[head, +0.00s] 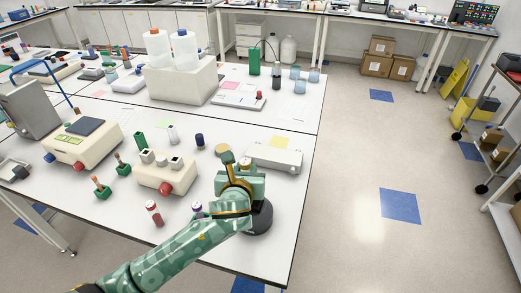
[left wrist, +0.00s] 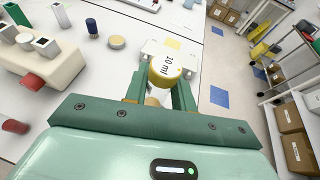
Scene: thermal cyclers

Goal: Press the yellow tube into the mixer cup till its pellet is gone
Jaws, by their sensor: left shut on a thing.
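My left gripper (head: 244,168) is over the front right of the white table, shut on the yellow tube. The tube's round yellow cap, marked "10 ml", shows between the fingers in the left wrist view (left wrist: 165,74); its body is mostly hidden. The cap also shows small at the fingertips in the head view. A dark rounded thing (head: 261,219) shows below my gripper; I cannot tell whether it is the mixer. I cannot make out the mixer cup or the pellet. My right gripper is not in view.
A flat gold disc (head: 222,149) and a dark blue vial (head: 199,140) stand behind my gripper. A white box (head: 274,157) is close behind it to the right.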

